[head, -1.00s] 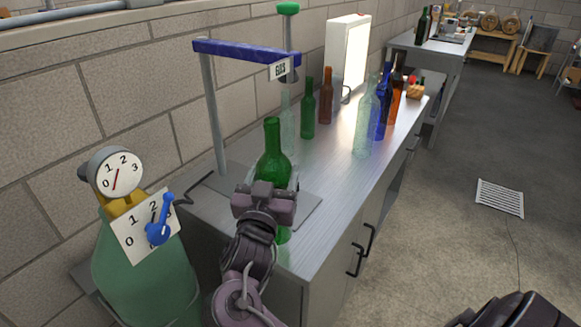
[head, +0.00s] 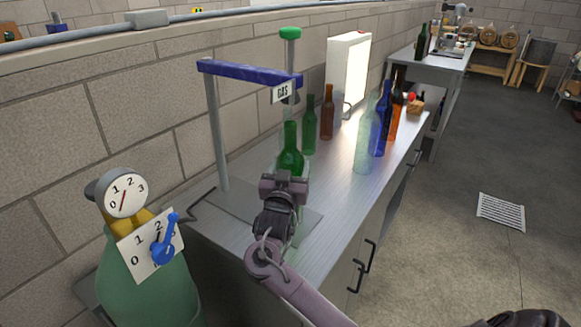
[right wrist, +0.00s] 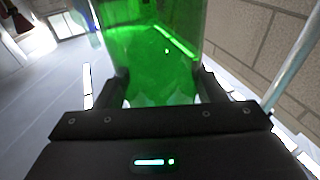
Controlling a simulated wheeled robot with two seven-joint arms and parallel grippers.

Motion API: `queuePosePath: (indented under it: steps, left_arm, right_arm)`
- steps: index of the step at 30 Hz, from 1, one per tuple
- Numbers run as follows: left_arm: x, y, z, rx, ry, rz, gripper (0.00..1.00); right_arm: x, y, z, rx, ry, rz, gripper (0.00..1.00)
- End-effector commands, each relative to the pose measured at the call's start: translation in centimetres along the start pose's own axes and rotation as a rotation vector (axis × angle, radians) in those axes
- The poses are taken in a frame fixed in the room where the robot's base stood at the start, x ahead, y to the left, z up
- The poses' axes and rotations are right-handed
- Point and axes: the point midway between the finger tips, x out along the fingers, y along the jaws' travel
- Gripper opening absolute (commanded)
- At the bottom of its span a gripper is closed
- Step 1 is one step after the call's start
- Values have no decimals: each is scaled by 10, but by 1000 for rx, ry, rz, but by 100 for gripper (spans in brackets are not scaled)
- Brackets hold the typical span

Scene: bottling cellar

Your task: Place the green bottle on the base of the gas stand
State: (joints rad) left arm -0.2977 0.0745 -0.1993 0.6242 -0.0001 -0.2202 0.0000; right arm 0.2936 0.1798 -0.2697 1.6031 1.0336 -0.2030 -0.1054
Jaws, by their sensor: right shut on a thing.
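The green bottle (head: 291,161) is upright in my right gripper (head: 285,181), which is shut on it. In the right wrist view, the bottle's green glass (right wrist: 152,50) stands between the two fingers. The gas stand has a grey post (head: 217,135), a blue top arm (head: 250,72) with a GAS label, and a flat grey base (head: 233,203) on the bench. The bottle is at the right part of the base, under the labelled end of the arm. The gripper and wrist hide its lower part, so I cannot tell whether it touches the base. My left gripper is out of view.
Another green bottle (head: 310,127) and a brown bottle (head: 327,112) stand behind. A clear bottle (head: 366,140), blue bottle (head: 383,120) and orange bottle (head: 395,115) stand to the right. A green gas cylinder (head: 150,285) with gauges is front left. The bench front (head: 335,195) is clear.

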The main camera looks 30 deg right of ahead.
Motion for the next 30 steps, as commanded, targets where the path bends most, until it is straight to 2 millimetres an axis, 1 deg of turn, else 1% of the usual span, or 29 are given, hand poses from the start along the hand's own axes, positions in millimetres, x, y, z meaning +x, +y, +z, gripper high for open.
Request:
queuePosePath:
  steps: [8, 12, 13, 18, 25, 28, 30]
  left_arm:
    - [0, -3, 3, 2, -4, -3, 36]
    - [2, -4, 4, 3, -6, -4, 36]
    - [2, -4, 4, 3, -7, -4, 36]
    - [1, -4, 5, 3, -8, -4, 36]
    - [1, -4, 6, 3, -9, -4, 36]
    - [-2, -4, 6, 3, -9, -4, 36]
    - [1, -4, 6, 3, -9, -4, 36]
  right_arm:
    - [0, 0, 2, 4, 5, 1, 7]
    - [-1, 0, 5, 4, 4, 1, 7]
    - [-1, 0, 7, 2, 1, 1, 64]
    - [-1, 0, 6, 1, 1, 1, 85]
    - [-1, 0, 6, 1, 1, 1, 85]
    - [0, 0, 1, 1, 3, 1, 85]
    - [-8, 0, 5, 1, 0, -1, 85]
